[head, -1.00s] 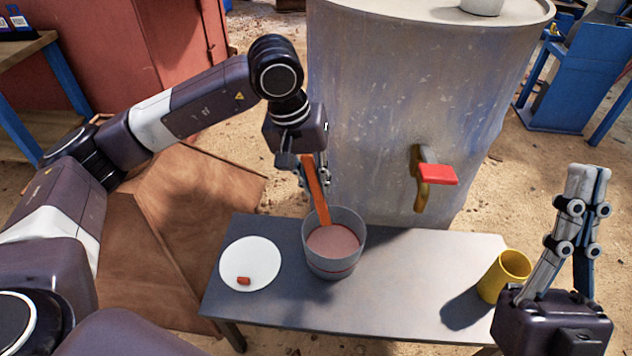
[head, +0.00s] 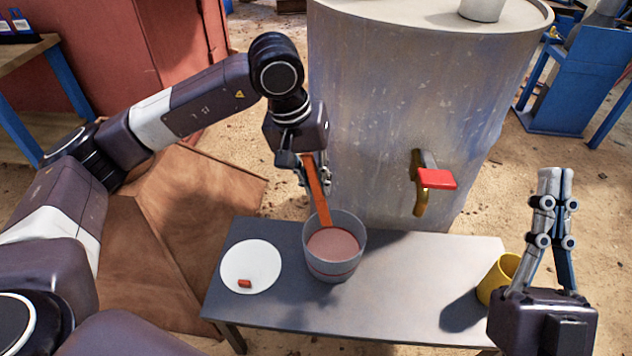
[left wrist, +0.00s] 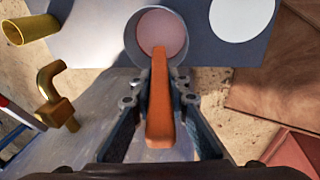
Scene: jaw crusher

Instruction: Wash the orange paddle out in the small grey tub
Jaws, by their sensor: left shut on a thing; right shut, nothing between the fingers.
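The orange paddle (head: 318,190) is tilted, with its lower end inside the small grey tub (head: 335,268). The tub stands on the grey table and holds brownish-pink liquid that hides the paddle's tip. My left gripper (head: 317,182) is shut on the paddle above the tub. In the left wrist view the paddle (left wrist: 160,105) runs between my left fingers towards the tub (left wrist: 136,42). My right gripper (head: 556,172) is shut and empty, pointing up at the right, in front of the yellow cup.
A white plate (head: 262,258) with a small red-orange piece (head: 244,283) lies left of the tub. A yellow cup (head: 492,283) stands at the table's right end. A large grey tank (head: 385,120) with a red-handled tap (head: 436,179) stands behind. The table (head: 400,300) is bare between tub and cup.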

